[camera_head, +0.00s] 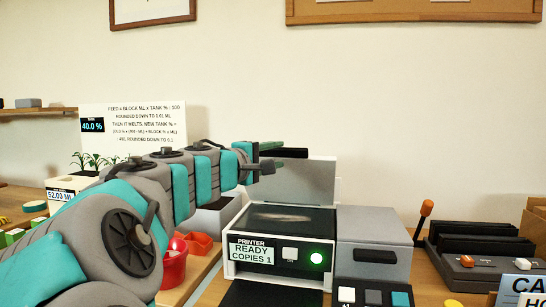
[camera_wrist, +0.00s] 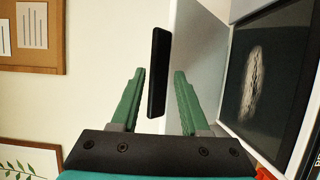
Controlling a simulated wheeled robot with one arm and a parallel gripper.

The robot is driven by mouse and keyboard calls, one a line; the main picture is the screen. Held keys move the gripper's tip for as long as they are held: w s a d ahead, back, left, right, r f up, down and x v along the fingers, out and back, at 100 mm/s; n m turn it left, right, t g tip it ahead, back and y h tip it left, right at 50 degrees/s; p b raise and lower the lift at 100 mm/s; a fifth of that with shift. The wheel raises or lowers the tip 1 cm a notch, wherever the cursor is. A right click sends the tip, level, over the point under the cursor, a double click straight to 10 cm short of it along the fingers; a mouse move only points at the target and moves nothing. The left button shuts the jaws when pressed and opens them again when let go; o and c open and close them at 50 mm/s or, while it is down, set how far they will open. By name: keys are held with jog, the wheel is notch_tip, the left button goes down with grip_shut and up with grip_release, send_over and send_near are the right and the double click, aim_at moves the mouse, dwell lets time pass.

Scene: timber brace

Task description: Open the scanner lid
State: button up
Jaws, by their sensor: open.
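The printer (camera_head: 278,268) has its scanner lid (camera_head: 318,178) standing up, roughly upright, at the back of the dark scanner glass (camera_head: 290,218). In the wrist view the pale lid (camera_wrist: 195,50) and the glass (camera_wrist: 270,75) with a light, streaked patch on it are at the right. The lid's black handle (camera_head: 292,152) is at my gripper (camera_head: 270,158). In the wrist view the handle (camera_wrist: 157,70) lies between the two green fingers of my gripper (camera_wrist: 160,73). The fingers are open, with gaps beside the handle.
A grey box (camera_head: 372,240) with a black handle adjoins the printer's right side. A black device (camera_head: 475,255) with an orange lever stands farther right. Red containers (camera_head: 175,265) and a plant pot (camera_head: 60,190) are left, partly behind my arm. A text sign (camera_head: 145,125) stands behind.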

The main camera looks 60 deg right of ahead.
jog(key=a, duration=0.7)
jog(key=shift+a+b, duration=0.4)
